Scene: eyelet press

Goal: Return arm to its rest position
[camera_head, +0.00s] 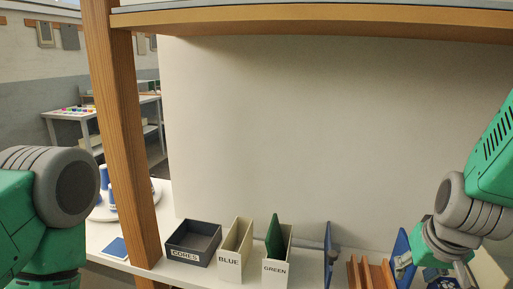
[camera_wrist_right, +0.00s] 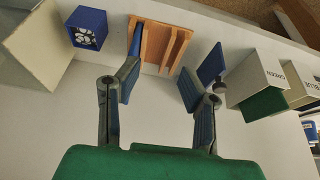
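My right gripper (camera_head: 430,264) is at the lower right in the head view, close to the wooden slotted rack (camera_head: 371,274). In the right wrist view the right gripper (camera_wrist_right: 158,84) has its two fingers spread apart with nothing between them. The rack (camera_wrist_right: 160,46) lies beyond the fingertips. A blue panel (camera_head: 402,254) stands at the rack's right side and also shows in the wrist view (camera_wrist_right: 135,40). My left arm (camera_head: 55,195) comes in at the left edge. The left gripper is outside the view.
A blue upright piece (camera_head: 328,256) stands left of the rack. A wooden post (camera_head: 128,140) rises at left.

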